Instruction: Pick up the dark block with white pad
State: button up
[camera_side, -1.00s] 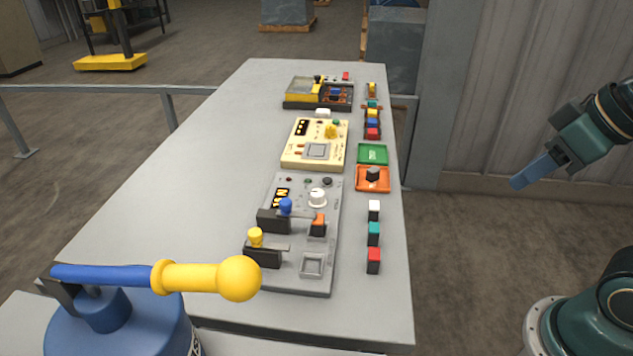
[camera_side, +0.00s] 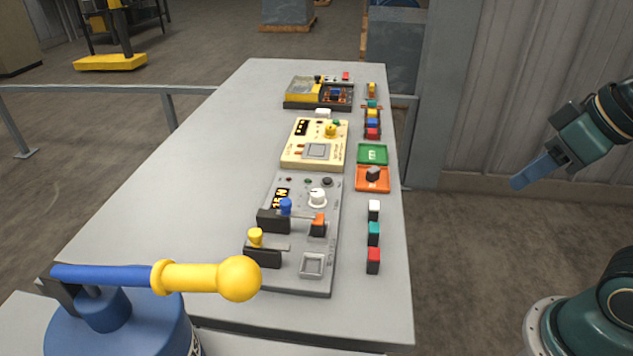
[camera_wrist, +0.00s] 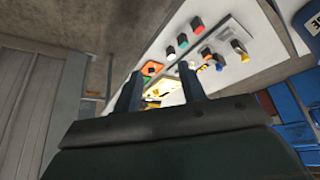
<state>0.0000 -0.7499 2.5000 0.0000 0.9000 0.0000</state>
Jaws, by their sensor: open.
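The dark block with a white pad (camera_side: 374,210) stands upright on the table, right of the grey control panel. It is the farthest of a short row, with a teal-topped block (camera_side: 374,233) and a red-topped block (camera_side: 373,260) nearer the side camera. In the wrist view, the white-padded block (camera_wrist: 171,51) appears small beyond the fingers. My gripper (camera_side: 531,172) hangs off the table's right side, well apart from the blocks. In the wrist view, my gripper's two fingers (camera_wrist: 160,80) are spread, with nothing held between them.
An orange tray (camera_side: 360,186) with a dark knob-like piece and a green tray (camera_side: 372,148) lie just beyond the row. The grey panel (camera_side: 300,278) with levers is to its left. A blue and yellow lever device (camera_side: 120,320) stands at front left.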

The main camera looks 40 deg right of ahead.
jog(key=shift+o, duration=0.5)
jog(key=shift+o, duration=1)
jog(key=w+n+g, duration=0.3)
jog(key=w+n, duration=0.2)
jog(key=w, duration=1)
jog(key=w+a+f+n+g, duration=0.2)
jog(key=w+f+n, duration=0.2)
jog(key=w+f, duration=0.5)
jog(key=shift+w+g, duration=0.3)
jog(key=shift+w, duration=0.95)
send_over(374, 205)
jog(key=shift+f, duration=4.3)
